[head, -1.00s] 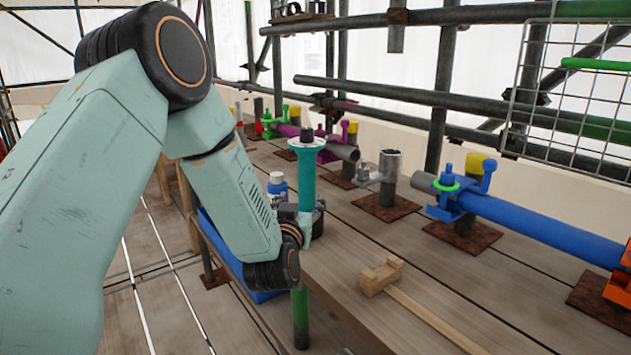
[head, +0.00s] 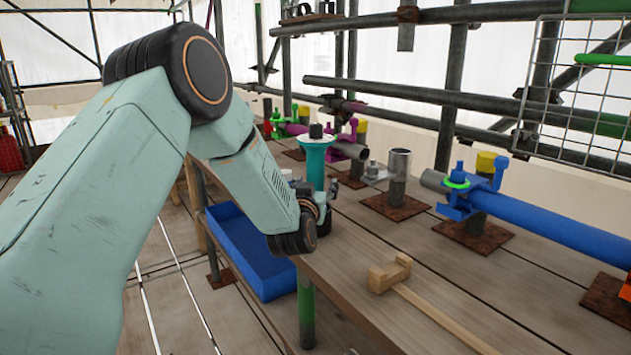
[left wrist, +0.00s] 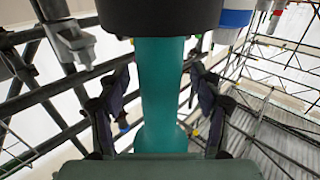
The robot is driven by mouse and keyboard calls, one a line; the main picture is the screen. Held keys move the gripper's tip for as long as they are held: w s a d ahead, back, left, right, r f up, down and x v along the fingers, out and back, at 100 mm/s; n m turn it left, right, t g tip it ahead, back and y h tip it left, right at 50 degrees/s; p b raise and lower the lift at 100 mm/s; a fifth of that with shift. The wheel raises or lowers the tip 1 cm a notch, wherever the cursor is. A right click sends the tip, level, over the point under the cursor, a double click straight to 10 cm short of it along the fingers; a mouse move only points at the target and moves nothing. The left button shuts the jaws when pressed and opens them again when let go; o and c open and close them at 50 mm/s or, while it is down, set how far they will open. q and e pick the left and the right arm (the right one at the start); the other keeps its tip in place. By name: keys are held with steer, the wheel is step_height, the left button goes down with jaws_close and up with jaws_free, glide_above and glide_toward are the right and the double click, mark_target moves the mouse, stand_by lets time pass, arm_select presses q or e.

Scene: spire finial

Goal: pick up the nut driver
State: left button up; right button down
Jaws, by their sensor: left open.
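The nut driver, as I take it, is the upright teal tool (head: 315,165) with a pale flange and dark top, at the bench's near left edge. My left gripper (head: 318,204) is at its lower part, and the wrist hides much of that part. In the left wrist view the teal shaft (left wrist: 163,85) runs between the two open fingers of my left gripper (left wrist: 158,105). A gap shows on each side. A wide black part (left wrist: 160,15) meets the shaft at the top of that view. My right gripper is out of view.
A wooden mallet (head: 390,273) lies on the bench (head: 420,240). A blue tray (head: 245,250) is left of the bench, below my forearm. Several pipe stands and a blue pipe (head: 545,230) stand to the right. A blue-white bottle (left wrist: 237,18) is close by.

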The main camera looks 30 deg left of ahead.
arm_select(q)
jaws_close()
stand_by(0.6)
steer(key=shift+r, duration=0.2)
